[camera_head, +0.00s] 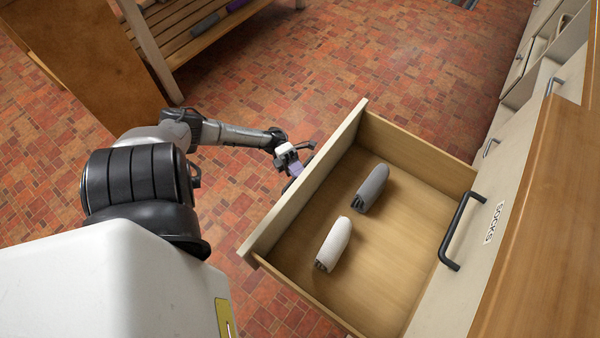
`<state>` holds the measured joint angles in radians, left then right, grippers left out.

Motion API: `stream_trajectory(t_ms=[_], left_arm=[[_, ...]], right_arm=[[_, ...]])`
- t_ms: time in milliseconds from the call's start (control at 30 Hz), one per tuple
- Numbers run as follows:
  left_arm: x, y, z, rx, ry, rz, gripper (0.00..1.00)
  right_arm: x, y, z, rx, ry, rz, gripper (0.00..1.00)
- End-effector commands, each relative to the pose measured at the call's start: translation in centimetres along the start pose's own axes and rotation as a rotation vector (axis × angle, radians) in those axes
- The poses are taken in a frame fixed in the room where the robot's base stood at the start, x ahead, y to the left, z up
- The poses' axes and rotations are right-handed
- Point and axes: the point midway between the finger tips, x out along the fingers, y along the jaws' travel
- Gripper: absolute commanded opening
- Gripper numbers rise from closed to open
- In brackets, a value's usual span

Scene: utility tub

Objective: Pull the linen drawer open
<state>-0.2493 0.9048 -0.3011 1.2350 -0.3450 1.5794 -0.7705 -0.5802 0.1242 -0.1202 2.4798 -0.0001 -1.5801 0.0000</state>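A wooden drawer (395,290) stands pulled out from the cabinet, with its pale front panel (310,185) facing my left arm. The outer face of that panel is turned away, so its label and handle are hidden and I cannot confirm it is the linen drawer. A grey roll (371,188) and a white roll (333,244) lie inside. My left gripper (293,165) is just outside the front panel, near its middle. Small dark parts and a purplish patch show there, but I cannot tell whether the fingers are closed or touching a handle. My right gripper is not in view.
A closed drawer front marked "socks" (494,222), with a black handle (460,230), is right of the open drawer. More cabinet fronts with handles (491,148) run up the right side. A slatted wooden rack (195,40) stands at top left. The tiled floor (370,60) between is clear.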

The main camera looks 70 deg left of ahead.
Motion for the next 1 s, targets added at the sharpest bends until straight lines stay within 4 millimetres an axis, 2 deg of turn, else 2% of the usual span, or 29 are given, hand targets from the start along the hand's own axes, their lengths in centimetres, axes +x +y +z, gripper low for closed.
stream_trajectory(t_ms=[67, 100, 300, 667, 767, 1000], left_arm=[[0.0, 0.1, 0.0, -0.002, -0.001, 0.003, 0.00], [0.0, 0.1, 0.0, -0.002, -0.001, 0.003, 0.17], [0.0, 0.1, 0.0, -0.001, -0.001, 0.002, 0.37], [-0.6, 0.1, 0.1, 0.000, -0.001, 0.002, 0.38], [-1.8, 0.1, 0.1, 0.000, -0.003, 0.003, 0.38], [-6.4, 0.2, 0.1, 0.001, -0.004, 0.004, 0.38]], right_arm=[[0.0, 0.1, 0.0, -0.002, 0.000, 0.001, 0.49], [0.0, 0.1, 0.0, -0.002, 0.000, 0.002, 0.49], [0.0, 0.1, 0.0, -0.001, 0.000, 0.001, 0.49], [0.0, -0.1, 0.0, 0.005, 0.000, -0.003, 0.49], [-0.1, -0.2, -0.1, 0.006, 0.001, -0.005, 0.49], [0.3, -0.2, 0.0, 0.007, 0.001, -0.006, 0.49]])
